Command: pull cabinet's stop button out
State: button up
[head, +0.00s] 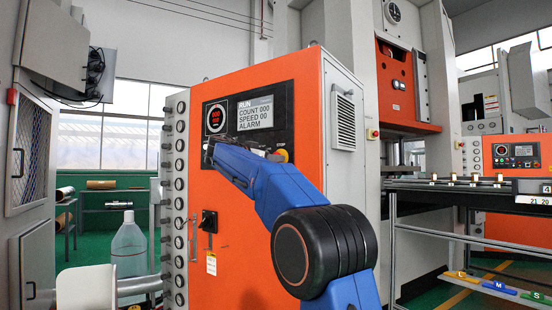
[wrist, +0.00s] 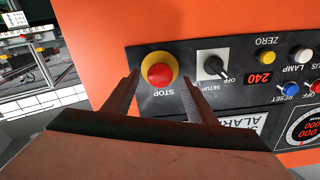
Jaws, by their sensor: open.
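The cabinet (head: 228,250) is orange, with a dark control panel near its top. In the wrist view the cabinet's stop button (wrist: 160,74) is a red knob on a round yellow collar, above the word STOP as pictured. My gripper (wrist: 160,79) is open, one finger on each side of the knob. I cannot tell whether the fingers touch it or how deep they reach. In the head view my blue arm covers the lower panel and hides the gripper; a bit of yellow (head: 283,154) shows beside the arm, probably the button's collar.
A black setup switch (wrist: 214,66) sits close to the right finger in the wrist view. A yellow ZERO button (wrist: 267,58) and a red 240 readout (wrist: 259,78) lie farther right. A lever switch (head: 208,222) is lower on the cabinet. A roller table (head: 450,184) stands at right.

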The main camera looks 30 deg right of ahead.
jog(key=shift+x, duration=1.75)
jog(key=shift+c, duration=0.7)
grip_shut()
jog(key=shift+v, duration=0.8)
jog(key=shift+o, duration=0.7)
grip_release()
jog(key=v, duration=1.7)
jog(key=shift+a, duration=0.2)
jog(key=shift+s, duration=0.15)
